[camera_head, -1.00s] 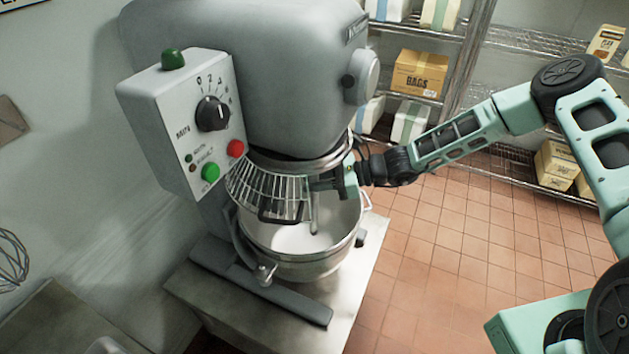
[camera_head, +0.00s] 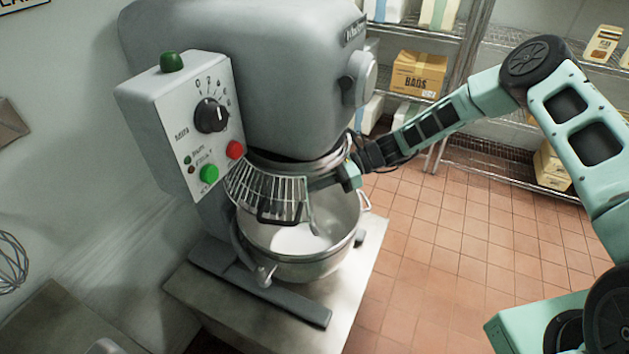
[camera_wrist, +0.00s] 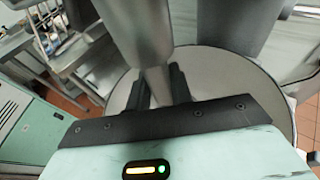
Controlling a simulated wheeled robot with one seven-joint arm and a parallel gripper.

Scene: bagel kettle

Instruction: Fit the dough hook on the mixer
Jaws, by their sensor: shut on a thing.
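The grey mixer (camera_head: 250,70) stands with its steel bowl (camera_head: 290,262) below the head and a wire guard (camera_head: 268,190) at the front left. My gripper (camera_head: 318,184) reaches in from the right, between head and bowl. It is shut on the dough hook (camera_head: 313,217), a thin grey metal piece hanging over the bowl, slightly tilted. In the wrist view, the gripper fingers (camera_wrist: 160,88) close on a grey metal shaft, with a thicker grey cylinder above it. I cannot tell whether the hook's top touches the mixer's drive. The guard and head hide that spot.
The bowl holds something white (camera_head: 298,240). The mixer stands on a metal table (camera_head: 350,290). The control box (camera_head: 185,130) is at the left. Wire shelves (camera_head: 500,165) with boxes stand behind my arm. The tiled floor (camera_head: 430,260) on the right is clear.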

